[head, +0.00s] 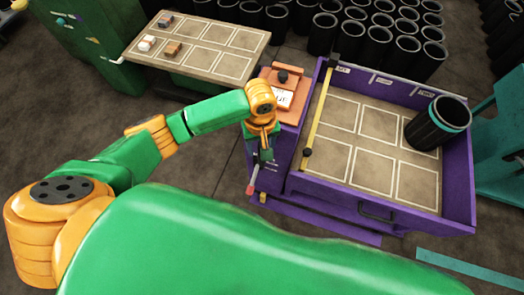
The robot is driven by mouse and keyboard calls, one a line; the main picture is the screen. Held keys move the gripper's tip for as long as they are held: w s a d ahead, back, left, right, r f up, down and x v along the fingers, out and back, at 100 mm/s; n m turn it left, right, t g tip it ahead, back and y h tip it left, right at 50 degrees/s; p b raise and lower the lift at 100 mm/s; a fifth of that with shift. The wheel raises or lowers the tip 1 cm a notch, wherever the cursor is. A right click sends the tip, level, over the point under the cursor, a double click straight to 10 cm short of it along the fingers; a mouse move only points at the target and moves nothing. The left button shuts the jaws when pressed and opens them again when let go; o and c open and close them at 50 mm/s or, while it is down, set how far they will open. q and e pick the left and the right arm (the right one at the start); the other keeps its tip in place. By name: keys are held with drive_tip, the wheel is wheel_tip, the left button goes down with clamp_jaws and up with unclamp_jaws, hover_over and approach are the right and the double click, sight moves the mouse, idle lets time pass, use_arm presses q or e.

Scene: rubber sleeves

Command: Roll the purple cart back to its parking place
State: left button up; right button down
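The purple cart (456,205) stands at the right in the head view. Its walled tan top has white-outlined squares, and a black handle (376,212) is on its near side. A black sleeve with a teal band (437,122) leans in its right corner. My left gripper (265,156) points down at the cart's left end, beside a dark lever with a red tip (251,190). I cannot tell whether its fingers touch the lever or are open or shut. My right gripper is out of view. No parking place can be clearly made out.
A teal floor strip (468,270) lies at the lower right. A teal stand (500,140) is close to the cart's right side. Many black sleeves (405,50) stand behind it. A tan table (228,64) with small blocks is at back left.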

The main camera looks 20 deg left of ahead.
use_arm(q)
drive_tip(key=f, duration=0.6)
drive_tip(key=shift+w+f+b, duration=0.1)
drive_tip(key=shift+w+b, duration=0.15)
drive_tip(key=shift+b, duration=0.1)
drive_tip(key=shift+s, duration=0.1)
drive_tip(key=shift+d, duration=0.15)
clamp_jaws()
idle(0.6)
